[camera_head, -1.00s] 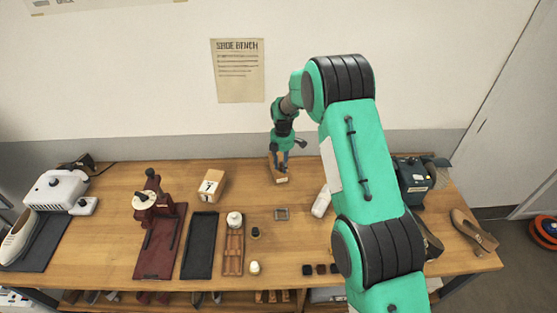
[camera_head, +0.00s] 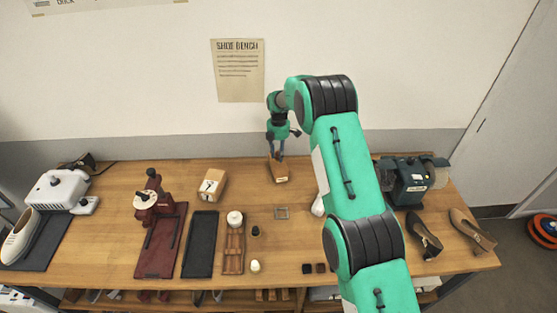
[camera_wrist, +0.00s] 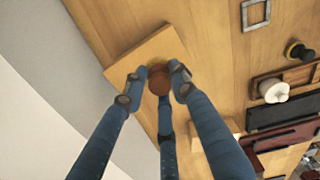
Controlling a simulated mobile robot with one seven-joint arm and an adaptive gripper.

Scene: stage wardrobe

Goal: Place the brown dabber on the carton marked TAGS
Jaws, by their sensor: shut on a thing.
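A small wooden-coloured carton (camera_head: 280,177) stands near the back middle of the bench; its label is too small to read. My gripper (camera_head: 277,153) points down over this carton. In the wrist view my gripper (camera_wrist: 157,85) has its fingers closed around the brown dabber (camera_wrist: 159,82), with the carton (camera_wrist: 140,52) directly behind it. I cannot tell whether the dabber touches the carton's top. A second carton (camera_head: 212,186) with a dark mark on a white label stands further left.
A small metal frame (camera_head: 281,213), a dark knobbed dabber (camera_head: 255,231) and a wooden tray (camera_head: 233,257) lie in front. A black tray (camera_head: 201,245) and a red press (camera_head: 160,240) are left. A green machine (camera_head: 410,183) and shoes (camera_head: 470,230) are right.

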